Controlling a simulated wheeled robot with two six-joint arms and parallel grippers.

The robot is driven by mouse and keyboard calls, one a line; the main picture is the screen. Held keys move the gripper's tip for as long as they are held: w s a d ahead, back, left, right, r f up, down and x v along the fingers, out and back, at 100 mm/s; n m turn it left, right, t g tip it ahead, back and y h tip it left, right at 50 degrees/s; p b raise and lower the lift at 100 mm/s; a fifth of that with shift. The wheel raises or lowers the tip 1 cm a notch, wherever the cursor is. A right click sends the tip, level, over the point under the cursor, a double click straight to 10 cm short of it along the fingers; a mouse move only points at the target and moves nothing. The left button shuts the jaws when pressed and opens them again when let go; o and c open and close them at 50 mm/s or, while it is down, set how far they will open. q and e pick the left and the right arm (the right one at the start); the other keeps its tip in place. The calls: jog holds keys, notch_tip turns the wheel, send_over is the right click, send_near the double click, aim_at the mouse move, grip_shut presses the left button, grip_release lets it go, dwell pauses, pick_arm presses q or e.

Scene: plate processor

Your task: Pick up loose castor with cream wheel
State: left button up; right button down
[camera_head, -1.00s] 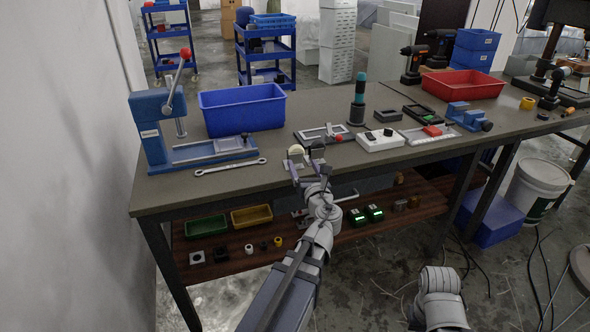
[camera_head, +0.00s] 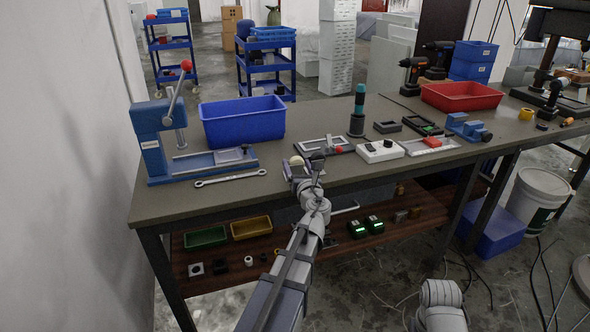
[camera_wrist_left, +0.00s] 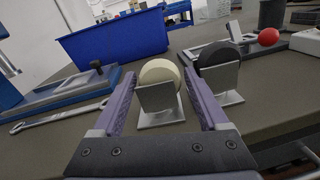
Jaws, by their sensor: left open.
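The loose castor with a cream wheel (camera_wrist_left: 160,72) stands on the bench near its front edge, wheel up on a grey metal bracket. Its wheel also shows in the head view (camera_head: 297,160). My left gripper (camera_wrist_left: 158,84) is open, with one purple finger on each side of this castor. Gaps show between the fingers and the bracket. A second castor with a black wheel (camera_wrist_left: 219,57) stands just right of the right finger. In the head view my left gripper (camera_head: 303,176) partly hides the cream castor. My right gripper is not in view.
A blue bin (camera_head: 243,120) and blue press (camera_head: 160,140) stand to the left, with a wrench (camera_head: 230,178) in front. A tray with a red knob (camera_head: 325,146) and a white box (camera_head: 380,151) lie to the right. A shelf below holds small parts.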

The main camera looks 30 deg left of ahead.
pick_arm(q)
jog(key=shift+w+a, duration=0.2)
jog(key=shift+w, duration=0.05)
grip_shut()
dwell(0.4)
jog(key=shift+r, duration=0.2)
notch_tip(320, 180, up, 29)
jog(key=p, duration=2.9)
